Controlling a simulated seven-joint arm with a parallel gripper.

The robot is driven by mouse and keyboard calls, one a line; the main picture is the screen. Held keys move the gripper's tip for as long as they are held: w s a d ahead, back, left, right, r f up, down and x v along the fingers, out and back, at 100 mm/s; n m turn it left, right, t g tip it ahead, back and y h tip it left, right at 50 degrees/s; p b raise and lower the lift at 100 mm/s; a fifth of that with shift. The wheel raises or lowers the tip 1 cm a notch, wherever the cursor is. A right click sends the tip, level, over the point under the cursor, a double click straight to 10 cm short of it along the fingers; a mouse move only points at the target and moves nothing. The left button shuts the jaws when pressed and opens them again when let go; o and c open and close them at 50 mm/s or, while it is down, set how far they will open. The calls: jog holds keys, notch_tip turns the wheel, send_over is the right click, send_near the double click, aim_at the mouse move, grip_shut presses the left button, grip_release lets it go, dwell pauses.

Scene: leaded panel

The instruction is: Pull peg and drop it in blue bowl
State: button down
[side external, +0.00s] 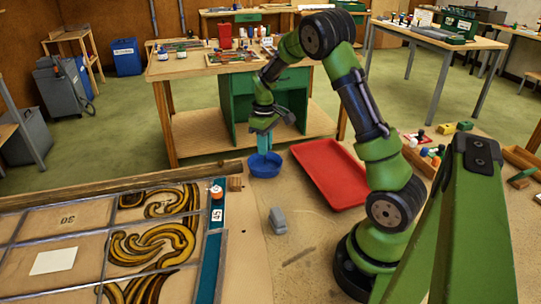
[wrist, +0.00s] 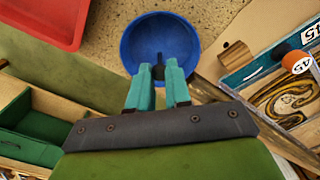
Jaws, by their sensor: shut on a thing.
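The blue bowl (side external: 264,164) stands on the worktable beyond the panel's far right corner; it also shows in the wrist view (wrist: 150,22). My gripper (side external: 264,151) points down directly over the bowl, its teal fingertips at or just above the rim. In the wrist view my gripper (wrist: 160,75) has its fingers close together, shut on a small dark peg (wrist: 160,60). The peg is mostly hidden between the fingers, and it appears over the bowl's inside. I cannot tell whether it touches the bowl.
A red tray (side external: 325,172) lies right of the bowl. A grey block (side external: 278,220) stands nearer.

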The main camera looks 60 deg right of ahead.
jog(key=shift+f, duration=1)
dwell(0.3)
jog(key=c, duration=1)
grip_release()
jog(key=shift+r, duration=0.1)
notch_tip(320, 180, up, 16)
jog(key=s+a+r+m+t, duration=0.1)
jog(key=s+a+t, duration=0.1)
jog(key=s+a, duration=0.3)
jog(key=s+a+r+m+t+y, duration=0.1)
jog(key=s+a, duration=0.4)
jog(key=a, duration=0.6)
jog(key=s+a+r+m+t+y, duration=0.1)
jog(key=s+a+t, duration=0.3)
jog(key=a, duration=0.4)
jog(key=shift+s+a+r+m, duration=0.15)
jog(key=shift+s+r+m, duration=0.1)
jog(key=shift+s+m, duration=0.3)
